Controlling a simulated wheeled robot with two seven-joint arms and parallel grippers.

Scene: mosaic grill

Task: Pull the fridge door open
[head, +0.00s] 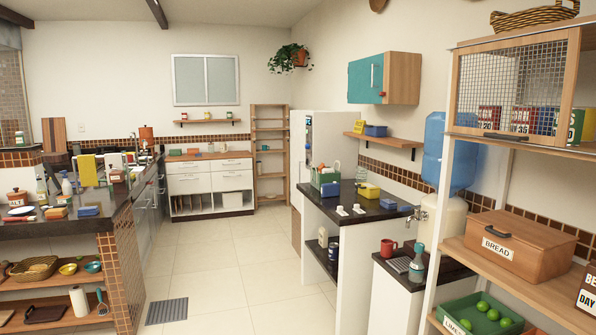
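A tall white unit that looks like the fridge (334,132) stands against the right wall, toward the back of the room. Its front faces left and shows only as a narrow, steeply angled strip with small dark and coloured details on it. The door looks shut, but the angle makes this hard to tell. I cannot make out the handle clearly. The lower part is hidden behind the dark-topped counter. Neither of my grippers is in view.
The tiled floor (225,255) is clear through the middle, with a grey floor grate (167,311). The dark-topped counter (350,212) stands in front of the fridge. A shelf rack (480,210) is at near right, a kitchen island (118,235) at left.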

